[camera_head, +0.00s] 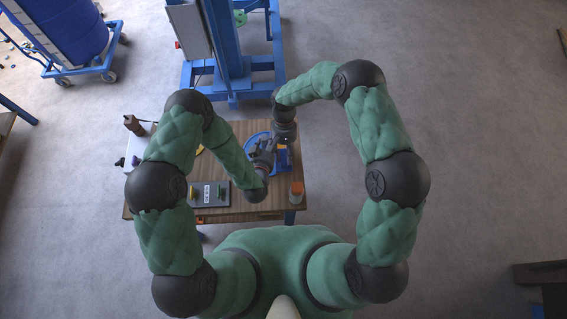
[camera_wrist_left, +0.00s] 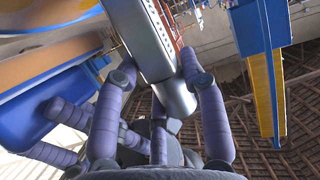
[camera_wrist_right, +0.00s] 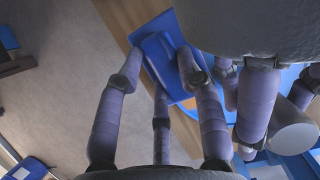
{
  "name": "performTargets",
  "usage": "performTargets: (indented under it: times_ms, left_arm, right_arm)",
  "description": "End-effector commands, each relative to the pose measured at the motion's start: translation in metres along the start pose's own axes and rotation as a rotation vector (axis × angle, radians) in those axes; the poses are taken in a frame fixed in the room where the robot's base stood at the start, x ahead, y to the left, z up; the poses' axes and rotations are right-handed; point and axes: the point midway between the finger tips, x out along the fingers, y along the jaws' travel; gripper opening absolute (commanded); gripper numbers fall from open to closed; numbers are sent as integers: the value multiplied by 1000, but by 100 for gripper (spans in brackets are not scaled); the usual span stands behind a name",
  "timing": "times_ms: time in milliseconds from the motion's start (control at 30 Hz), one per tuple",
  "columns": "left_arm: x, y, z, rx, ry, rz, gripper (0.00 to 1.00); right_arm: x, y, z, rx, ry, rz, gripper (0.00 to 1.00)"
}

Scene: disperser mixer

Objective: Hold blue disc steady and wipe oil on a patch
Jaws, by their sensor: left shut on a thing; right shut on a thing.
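The blue disc (camera_head: 281,159) lies on the wooden table in the head view, largely hidden under my two hands. My left gripper (camera_wrist_left: 157,68) is shut on a grey metal cylinder (camera_wrist_left: 143,35), which seems to be the disc's central part. The cylinder's pale end also shows in the right wrist view (camera_wrist_right: 292,136). My right gripper (camera_wrist_right: 163,58) is shut on a flat blue piece with rounded corners (camera_wrist_right: 153,27), close beside the left hand. The piece also shows in the left wrist view (camera_wrist_left: 42,108). I cannot make out any oil or patch.
The wooden table (camera_head: 235,211) carries a grey control box (camera_head: 209,194) and an orange-topped container (camera_head: 297,190). A brown bottle (camera_head: 134,124) stands at the left. A blue machine frame (camera_head: 234,88) rises behind. A blue drum (camera_head: 66,28) on a cart stands back left.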

Motion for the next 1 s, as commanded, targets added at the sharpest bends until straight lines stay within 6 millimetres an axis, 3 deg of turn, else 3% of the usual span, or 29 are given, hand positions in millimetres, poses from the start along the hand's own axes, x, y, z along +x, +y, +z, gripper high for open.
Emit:
performTargets:
  times_ms: [1000]
  left_arm:
    - [-2,0,3,-1,-7,1,9]
  right_arm:
    - [-81,0,13,0,5,-2,6]
